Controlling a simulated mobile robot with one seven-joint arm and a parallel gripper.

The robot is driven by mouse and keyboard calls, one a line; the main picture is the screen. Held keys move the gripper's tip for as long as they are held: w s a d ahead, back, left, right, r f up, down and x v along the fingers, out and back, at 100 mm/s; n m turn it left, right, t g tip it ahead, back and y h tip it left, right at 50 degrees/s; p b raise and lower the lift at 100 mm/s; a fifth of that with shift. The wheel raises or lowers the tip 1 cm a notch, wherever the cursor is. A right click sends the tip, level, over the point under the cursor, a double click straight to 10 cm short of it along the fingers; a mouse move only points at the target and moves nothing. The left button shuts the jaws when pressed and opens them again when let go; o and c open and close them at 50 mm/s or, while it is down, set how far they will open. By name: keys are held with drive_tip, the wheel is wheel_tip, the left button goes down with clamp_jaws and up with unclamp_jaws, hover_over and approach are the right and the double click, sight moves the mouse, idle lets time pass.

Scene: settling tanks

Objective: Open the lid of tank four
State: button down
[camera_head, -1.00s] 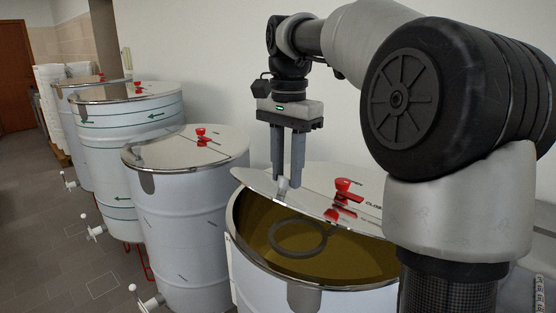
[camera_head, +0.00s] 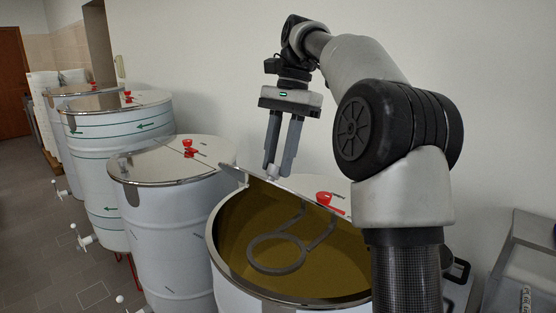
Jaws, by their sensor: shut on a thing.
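The nearest tank (camera_head: 232,279) is a white drum with a metal rim, and its front opening shows yellow-brown liquid. A dark ring-shaped part (camera_head: 276,254) on two bars shows inside it. Its metal lid flap (camera_head: 242,172) is raised and seen nearly edge-on across the opening. The flap's small pale handle (camera_head: 272,171) is between the fingertips of my gripper (camera_head: 279,168), which is shut on it. A red latch (camera_head: 329,198) sits on top behind the flap's edge. I see no readable tank number.
Several other white tanks with closed metal lids stand in a row to the left, the closest one (camera_head: 165,237) beside the open tank. White taps (camera_head: 84,238) stick out toward the floor aisle. A plain wall (camera_head: 200,70) runs behind. A grey metal unit (camera_head: 530,255) stands at right.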

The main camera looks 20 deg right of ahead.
drive_tip(key=c, duration=1.4)
unclamp_jaws()
